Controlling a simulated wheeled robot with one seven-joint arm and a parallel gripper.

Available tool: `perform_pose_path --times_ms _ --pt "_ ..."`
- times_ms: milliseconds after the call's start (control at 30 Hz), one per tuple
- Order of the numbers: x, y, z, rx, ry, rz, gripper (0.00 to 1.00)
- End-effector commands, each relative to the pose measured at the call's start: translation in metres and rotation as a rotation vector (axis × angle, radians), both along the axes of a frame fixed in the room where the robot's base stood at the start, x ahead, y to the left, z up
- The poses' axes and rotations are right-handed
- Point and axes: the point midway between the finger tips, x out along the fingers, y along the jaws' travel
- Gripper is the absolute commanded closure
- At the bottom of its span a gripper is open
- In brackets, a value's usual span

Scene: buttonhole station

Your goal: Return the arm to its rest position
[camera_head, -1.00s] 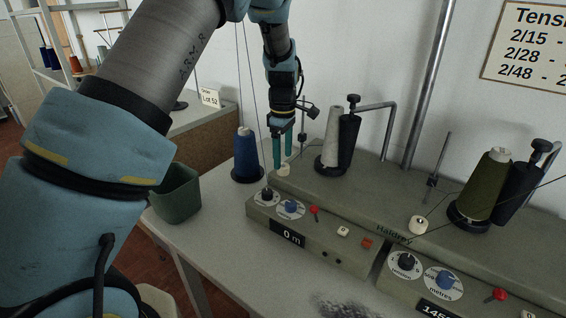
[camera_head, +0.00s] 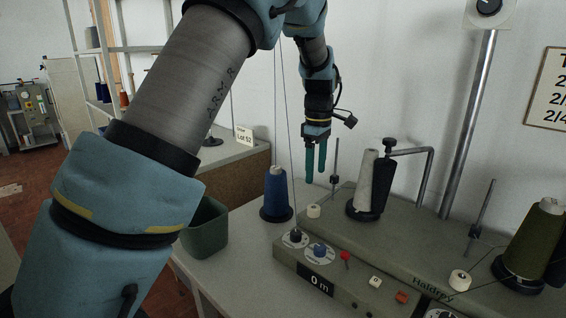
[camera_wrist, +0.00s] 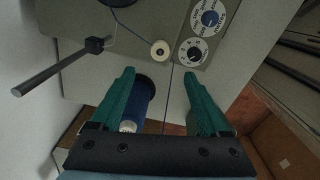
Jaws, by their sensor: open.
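My gripper (camera_head: 315,168) hangs with its green fingers pointing down, above the back left corner of the grey-green winding machine (camera_head: 350,262). In the wrist view my gripper (camera_wrist: 160,92) has its two fingers spread wide with nothing held between them. A small white disc (camera_head: 313,211) on the machine's top is below the fingers; the white disc also shows in the wrist view (camera_wrist: 160,49).
A dark green bin (camera_head: 206,228) stands left of the machine. A grey cone (camera_head: 367,180), a thin upright rod (camera_head: 335,165) and a tall metal post (camera_head: 470,120) rise to the right. An olive cone (camera_head: 530,245) is far right. A thread runs vertically left of my gripper.

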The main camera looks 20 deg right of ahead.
Motion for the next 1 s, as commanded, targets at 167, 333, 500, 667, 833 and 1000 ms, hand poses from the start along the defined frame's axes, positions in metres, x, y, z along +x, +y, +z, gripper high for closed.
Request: perform_pose_path --times_ms 167,333,500,667,833,1000 --pt "0.004 0.015 0.000 -0.003 0.001 -0.011 0.21" --pt "0.017 0.095 -0.002 -0.023 -0.008 -0.113 0.21" --pt "0.003 0.204 -0.007 -0.038 -0.044 -0.306 0.21" --pt "-0.036 0.287 -0.015 -0.023 -0.091 -0.510 0.21" --pt "-0.082 0.342 -0.025 0.011 -0.124 -0.691 0.21" --pt "-0.107 0.364 -0.030 0.036 -0.137 -0.788 0.21"
